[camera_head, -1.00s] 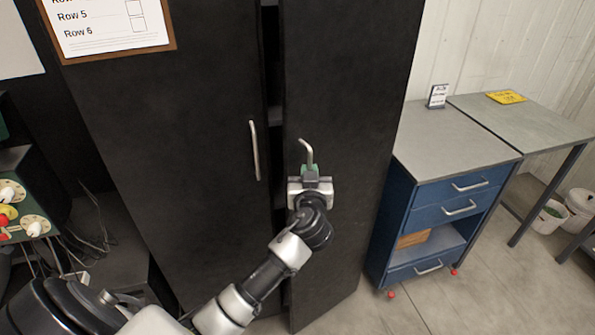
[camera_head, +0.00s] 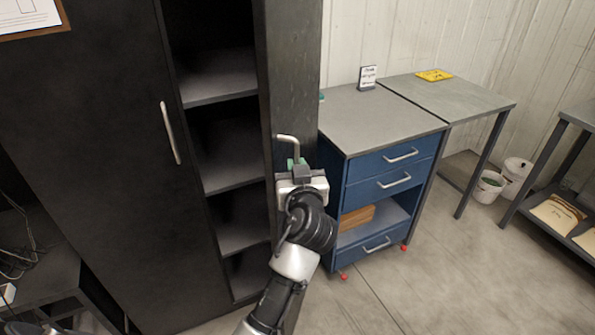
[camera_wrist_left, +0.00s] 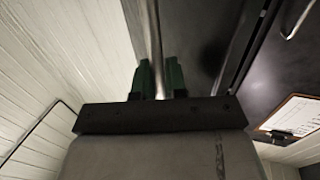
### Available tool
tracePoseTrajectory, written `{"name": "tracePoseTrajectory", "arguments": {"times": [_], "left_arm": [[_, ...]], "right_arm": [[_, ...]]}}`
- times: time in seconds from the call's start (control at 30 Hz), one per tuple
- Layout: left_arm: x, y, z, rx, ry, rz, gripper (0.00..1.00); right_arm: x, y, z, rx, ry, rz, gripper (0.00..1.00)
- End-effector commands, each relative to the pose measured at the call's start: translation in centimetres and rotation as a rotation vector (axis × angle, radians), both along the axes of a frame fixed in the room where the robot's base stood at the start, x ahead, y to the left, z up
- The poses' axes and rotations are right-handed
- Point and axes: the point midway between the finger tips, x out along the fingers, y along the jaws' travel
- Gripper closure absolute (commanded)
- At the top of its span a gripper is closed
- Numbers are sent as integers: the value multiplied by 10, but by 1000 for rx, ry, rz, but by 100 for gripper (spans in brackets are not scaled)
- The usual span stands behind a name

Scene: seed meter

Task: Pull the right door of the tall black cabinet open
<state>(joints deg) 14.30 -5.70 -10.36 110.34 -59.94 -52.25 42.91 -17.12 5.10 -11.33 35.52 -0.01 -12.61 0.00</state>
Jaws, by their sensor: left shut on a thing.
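The tall black cabinet (camera_head: 90,130) fills the left of the head view. Its right door (camera_head: 285,70) stands swung well out, seen at a steep angle, and shelves (camera_head: 225,90) show in the opening. The left door is closed, with its silver handle (camera_head: 170,132) in view. My left gripper (camera_head: 296,162) is shut on the right door's silver handle (camera_head: 289,138). In the left wrist view the handle bar (camera_wrist_left: 156,50) runs between the green fingertips (camera_wrist_left: 159,78). My right gripper is in neither view.
A blue drawer cabinet (camera_head: 392,158) stands just right of the open door, close to it. Beyond it are a grey table (camera_head: 440,97), white buckets (camera_head: 489,186) and a rack (camera_head: 565,205). The floor (camera_head: 430,270) in front is clear.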

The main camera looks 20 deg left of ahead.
Motion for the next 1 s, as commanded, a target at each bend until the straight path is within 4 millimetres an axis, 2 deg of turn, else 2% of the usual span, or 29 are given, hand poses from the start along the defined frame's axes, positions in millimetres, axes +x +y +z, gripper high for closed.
{"name": "tracePoseTrajectory", "arguments": {"times": [0.3,0.33,0.47,0.5,1.0], "left_arm": [[1,0,3,3,-4,-2,100],[1,0,3,3,-5,-2,86],[1,0,3,2,-5,-2,66],[1,0,2,2,-5,-2,64],[0,0,2,0,-2,-1,64]], "right_arm": [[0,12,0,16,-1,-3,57],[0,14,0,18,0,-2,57],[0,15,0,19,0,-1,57],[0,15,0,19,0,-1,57],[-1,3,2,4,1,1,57]]}}
